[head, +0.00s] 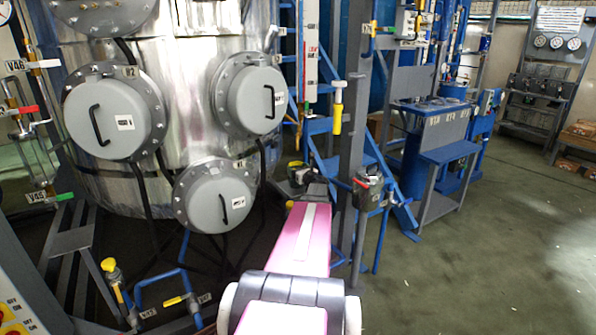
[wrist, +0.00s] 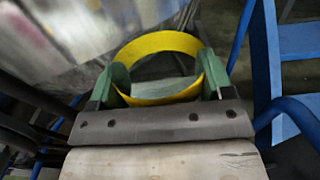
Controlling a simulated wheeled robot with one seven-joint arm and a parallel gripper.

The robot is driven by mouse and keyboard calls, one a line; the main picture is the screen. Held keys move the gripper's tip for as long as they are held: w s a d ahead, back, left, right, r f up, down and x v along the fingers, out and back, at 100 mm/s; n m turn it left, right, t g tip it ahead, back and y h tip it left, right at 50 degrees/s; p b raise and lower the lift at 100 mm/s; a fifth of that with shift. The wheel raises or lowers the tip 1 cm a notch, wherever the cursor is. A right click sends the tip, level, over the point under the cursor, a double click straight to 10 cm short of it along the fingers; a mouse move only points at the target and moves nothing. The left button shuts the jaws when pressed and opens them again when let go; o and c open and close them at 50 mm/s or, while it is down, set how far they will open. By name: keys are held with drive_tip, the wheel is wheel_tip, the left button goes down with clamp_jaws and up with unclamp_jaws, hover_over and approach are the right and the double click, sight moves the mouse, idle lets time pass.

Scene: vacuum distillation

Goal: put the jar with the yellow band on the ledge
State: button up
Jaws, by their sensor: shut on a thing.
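The jar with the yellow band (wrist: 158,43) is held between the green fingers of my gripper (wrist: 165,78) in the wrist view. Its round yellow band faces the camera, and the rest of the jar is mostly hidden or unclear. In the head view my gripper (head: 306,182) is at the far end of my pink arm, in front of the blue frame, with a small yellow patch of the jar (head: 294,164) showing.
A large metal vessel (head: 185,70) with round grey hatches fills the left. A grey post (head: 356,120) and blue frame bars stand close to my gripper. Yellow-handled valves and pipes (head: 175,300) are at lower left. Open green floor (head: 480,260) lies to the right.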

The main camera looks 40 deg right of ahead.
drive_tip(key=shift+f, duration=0.1)
drive_tip(key=o, duration=1)
drive_tip(key=s+a, duration=0.1)
drive_tip(key=s, duration=1.1)
drive_tip(key=shift+a, duration=0.2)
